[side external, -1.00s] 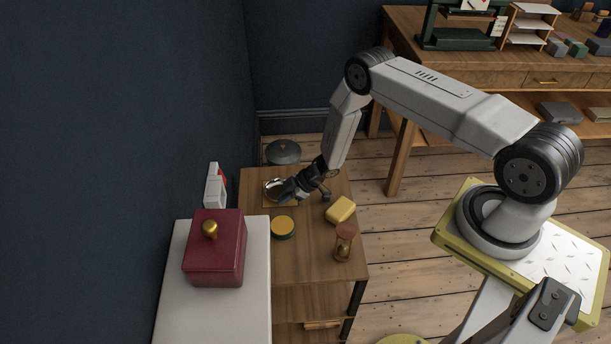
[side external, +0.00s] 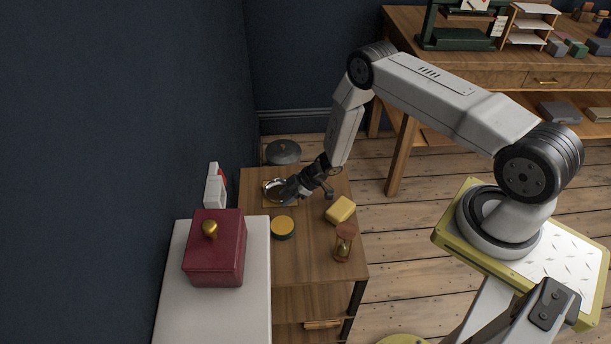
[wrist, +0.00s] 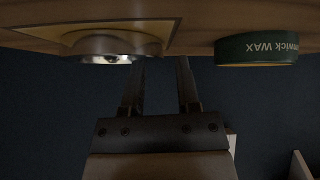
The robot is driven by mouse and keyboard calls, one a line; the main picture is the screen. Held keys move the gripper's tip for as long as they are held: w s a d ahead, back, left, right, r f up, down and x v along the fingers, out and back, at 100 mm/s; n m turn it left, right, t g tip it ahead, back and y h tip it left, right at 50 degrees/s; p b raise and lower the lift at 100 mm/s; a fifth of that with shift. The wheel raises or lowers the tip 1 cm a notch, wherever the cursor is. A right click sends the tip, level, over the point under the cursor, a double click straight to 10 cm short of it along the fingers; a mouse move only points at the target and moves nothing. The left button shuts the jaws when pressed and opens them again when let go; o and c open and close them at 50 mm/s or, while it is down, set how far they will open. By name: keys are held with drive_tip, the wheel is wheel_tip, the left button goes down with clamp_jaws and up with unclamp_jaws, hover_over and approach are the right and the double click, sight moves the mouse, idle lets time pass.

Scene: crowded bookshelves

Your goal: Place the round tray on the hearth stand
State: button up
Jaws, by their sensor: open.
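A shiny silver round piece (side external: 271,185), which looks like the round tray, is at the far end of the small wooden cabinet. It also shows in the wrist view (wrist: 118,46), where it rests on a thin square plate with a pale border (wrist: 52,40). I cannot tell if this plate is the hearth stand. My gripper (side external: 284,191) is low over the cabinet, right beside the silver piece, and partly hides it. In the wrist view its two fingers (wrist: 161,62) are apart with nothing seen between them. Whether a finger touches the silver piece is unclear.
A green and yellow wax tin (side external: 283,228), a yellow block (side external: 341,209) and an hourglass (side external: 344,243) stand on the cabinet top (side external: 309,254). A red box (side external: 215,250) is on the white surface at left. A grey round lidded thing (side external: 283,153) is behind the cabinet.

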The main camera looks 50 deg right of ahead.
drive_tip(key=v, duration=1.1)
drive_tip(key=shift+w, duration=0.1)
idle(0.4)
wheel_tip(320, 180, up, 17)
drive_tip(key=m+h, duration=0.5)
drive_tip(key=h, duration=0.1)
drive_tip(key=s+a+r+m+g, duration=0.1)
drive_tip(key=s+a+r+m, duration=0.1)
drive_tip(key=s, duration=0.5)
drive_tip(key=s+a+r+m+g, duration=0.2)
drive_tip(key=s+a+r+m, duration=0.1)
drive_tip(key=s+r, duration=0.3)
drive_tip(key=shift+s+a+r+m+g+h, duration=0.35)
drive_tip(key=shift+s+a, duration=0.3)
drive_tip(key=shift+s, duration=0.55)
